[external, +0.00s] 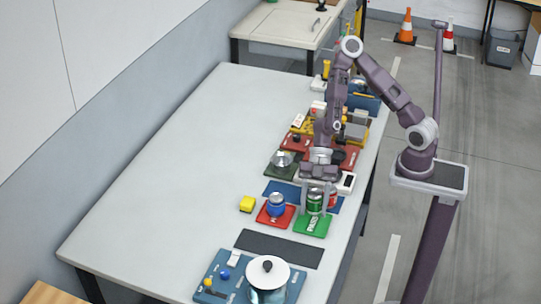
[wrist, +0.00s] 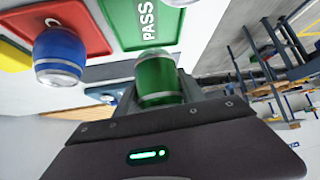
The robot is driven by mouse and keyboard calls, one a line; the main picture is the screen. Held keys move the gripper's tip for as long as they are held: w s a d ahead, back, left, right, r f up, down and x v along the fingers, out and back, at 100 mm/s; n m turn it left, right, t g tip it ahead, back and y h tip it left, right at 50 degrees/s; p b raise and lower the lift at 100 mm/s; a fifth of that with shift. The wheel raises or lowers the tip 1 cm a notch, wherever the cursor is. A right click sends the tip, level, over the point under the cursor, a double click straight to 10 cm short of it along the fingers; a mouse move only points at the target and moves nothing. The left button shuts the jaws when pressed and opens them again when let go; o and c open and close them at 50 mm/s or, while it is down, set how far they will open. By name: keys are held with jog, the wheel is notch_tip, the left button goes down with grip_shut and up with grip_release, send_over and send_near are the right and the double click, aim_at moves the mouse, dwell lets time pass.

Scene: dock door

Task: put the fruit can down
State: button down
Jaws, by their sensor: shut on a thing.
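My gripper (external: 316,190) is shut on a green can (external: 314,203) with silver rims. The can is upright in the external view, at the back edge of the green mat (external: 311,226). The wrist view shows the green can (wrist: 158,78) in front of the palm, beside the green mat marked PASS (wrist: 118,22). I cannot tell whether its base touches the mat or hangs just above it. No fruit label is readable on it.
A blue can (external: 277,205) stands on a red mat (external: 262,216) to the left, close to my gripper. A dark mat (external: 279,248) and a pot (external: 267,275) are nearer the camera. The table's left half is clear.

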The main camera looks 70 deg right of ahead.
notch_tip(320, 180, down, 6)
jog(key=shift+r, duration=0.1)
jog(key=c, duration=1)
grip_release()
jog(key=v, duration=1.2)
jog(key=shift+d, duration=0.1)
